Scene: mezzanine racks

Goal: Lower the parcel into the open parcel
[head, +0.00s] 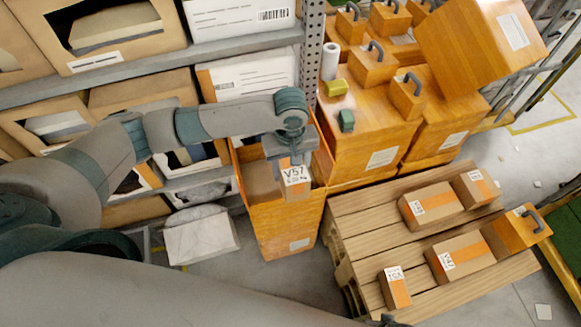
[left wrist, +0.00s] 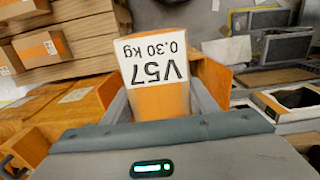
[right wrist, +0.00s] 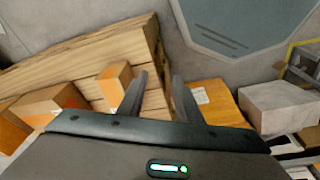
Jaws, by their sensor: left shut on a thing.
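The parcel labelled V57, 0.30 kg, (head: 296,176) is a small brown and orange box. My left gripper (head: 288,160) is shut on it, and its orange face and white label (left wrist: 158,75) show between the fingers in the left wrist view. The open parcel (head: 284,232) is a tall orange box on the floor beside the rack. The V57 parcel is at its mouth; how deep it sits is unclear. A brown surface (head: 262,184) shows left of it inside the opening. My right gripper (right wrist: 158,95) is open and empty in the right wrist view, above the floor and pallet.
A wooden pallet (head: 365,232) with several small parcels stands right of the open parcel. Stacked orange boxes (head: 372,140) with handles stand behind it. The rack's upright (head: 312,50) rises close behind the left gripper. A pale box (head: 200,236) lies to the left.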

